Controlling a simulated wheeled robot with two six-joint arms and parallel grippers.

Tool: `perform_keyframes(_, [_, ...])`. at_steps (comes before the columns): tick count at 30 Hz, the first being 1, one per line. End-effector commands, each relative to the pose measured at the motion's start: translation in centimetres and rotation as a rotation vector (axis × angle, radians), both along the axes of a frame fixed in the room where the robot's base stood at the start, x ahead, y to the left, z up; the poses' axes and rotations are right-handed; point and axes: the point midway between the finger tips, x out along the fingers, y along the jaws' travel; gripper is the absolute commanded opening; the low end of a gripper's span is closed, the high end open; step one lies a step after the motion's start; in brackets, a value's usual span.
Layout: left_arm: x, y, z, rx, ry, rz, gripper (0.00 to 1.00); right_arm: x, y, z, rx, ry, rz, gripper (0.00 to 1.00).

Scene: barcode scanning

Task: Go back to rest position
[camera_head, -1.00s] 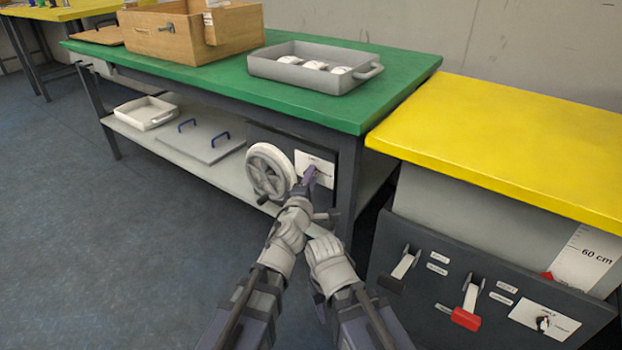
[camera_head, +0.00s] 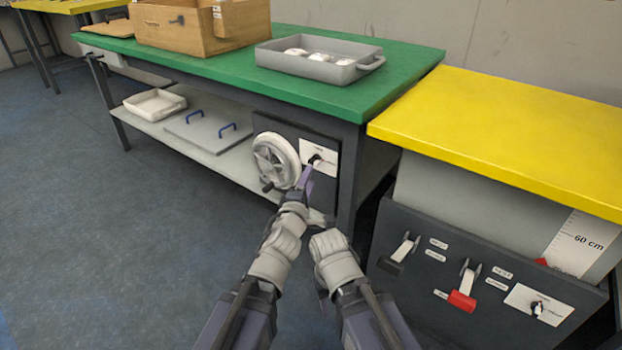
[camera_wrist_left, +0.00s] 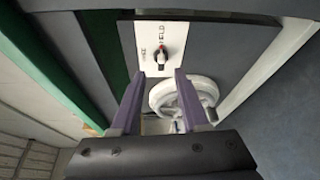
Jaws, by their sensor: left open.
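My left gripper (camera_head: 303,178) is in front of the dark panel under the green table, just below the white plate with a rotary knob (camera_head: 316,160). In the left wrist view its two purple fingers (camera_wrist_left: 160,78) are apart with nothing between them. My right arm (camera_head: 335,260) is beside the left one, lower and to the right. Its fingers cannot be made out in the head view.
A grey handwheel (camera_head: 276,160) is close to the left of my left gripper. The green table (camera_head: 225,70) stands above, with a shelf (camera_head: 225,168) below. At right, a yellow-topped unit (camera_head: 500,130) has levers and a red handle (camera_head: 461,301). Floor at left is clear.

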Motion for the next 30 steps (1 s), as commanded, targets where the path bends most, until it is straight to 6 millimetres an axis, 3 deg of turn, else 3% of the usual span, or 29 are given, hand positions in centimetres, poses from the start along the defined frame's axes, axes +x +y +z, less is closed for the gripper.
perform_keyframes(17, [0.1, 0.3, 0.3, 0.034, 0.012, 0.015, 0.45, 0.0, 0.0, 0.7, 0.0, 0.0, 0.0, 0.5])
perform_keyframes(23, [-0.2, 2.9, 0.4, 0.341, 0.151, 0.102, 0.45, 0.0, 0.0, 4.9, -0.001, 0.001, 0.002, 0.5])
perform_keyframes(30, [-3.7, 5.9, -1.3, 0.863, 0.468, 0.016, 0.45, 0.0, 0.0, 10.4, -0.002, 0.002, 0.006, 0.5])
